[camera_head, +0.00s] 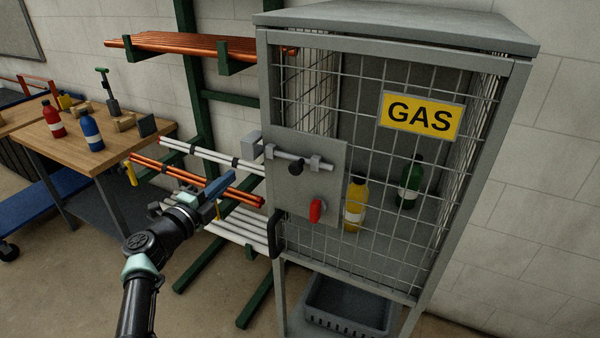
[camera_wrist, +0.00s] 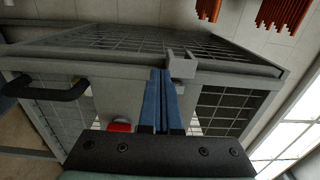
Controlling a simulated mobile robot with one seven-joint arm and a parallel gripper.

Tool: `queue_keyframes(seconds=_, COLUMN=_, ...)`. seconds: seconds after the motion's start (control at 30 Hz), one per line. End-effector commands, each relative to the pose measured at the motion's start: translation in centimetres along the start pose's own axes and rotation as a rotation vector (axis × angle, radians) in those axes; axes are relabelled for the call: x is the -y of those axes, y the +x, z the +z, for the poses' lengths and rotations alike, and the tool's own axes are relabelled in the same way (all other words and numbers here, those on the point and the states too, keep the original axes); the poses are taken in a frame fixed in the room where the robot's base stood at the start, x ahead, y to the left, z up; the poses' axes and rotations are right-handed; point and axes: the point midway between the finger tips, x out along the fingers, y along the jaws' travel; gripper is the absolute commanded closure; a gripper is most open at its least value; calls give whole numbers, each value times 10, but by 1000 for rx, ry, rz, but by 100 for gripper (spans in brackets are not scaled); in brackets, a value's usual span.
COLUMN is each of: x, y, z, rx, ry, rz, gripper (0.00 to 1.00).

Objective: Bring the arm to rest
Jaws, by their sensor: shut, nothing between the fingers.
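My gripper (camera_head: 220,184) is in front of the pipe rack, just left of the gas cage (camera_head: 266,170), and points to the right and up toward the cage door. In the wrist view its two blue fingers (camera_wrist: 161,90) lie together with nothing between them. A grey bracket (camera_wrist: 181,64) of the cage shows just beyond the fingertips; I cannot tell whether they touch. The cage door is shut, with a grey plate (camera_head: 335,195) that carries a sliding bolt (camera_head: 297,164), a red handle (camera_head: 316,211) and a black pull handle (camera_head: 275,233).
Inside the cage stand a yellow bottle (camera_head: 355,205) and a green bottle (camera_head: 410,183). A grey crate (camera_head: 350,305) is below. A green rack (camera_head: 196,100) with pipes stands behind my arm. A wooden workbench (camera_head: 60,150) with bottles is at the left.

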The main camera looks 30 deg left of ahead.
Motion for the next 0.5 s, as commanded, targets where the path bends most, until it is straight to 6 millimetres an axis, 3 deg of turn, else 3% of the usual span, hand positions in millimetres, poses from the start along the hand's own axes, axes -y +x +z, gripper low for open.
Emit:
queue_keyframes(seconds=0.2, x=-4, y=-31, z=30, rx=-3, ry=2, rz=4, gripper=100)
queue_keyframes(seconds=0.5, x=-4, y=-46, z=43, rx=-6, ry=0, rz=5, gripper=100)
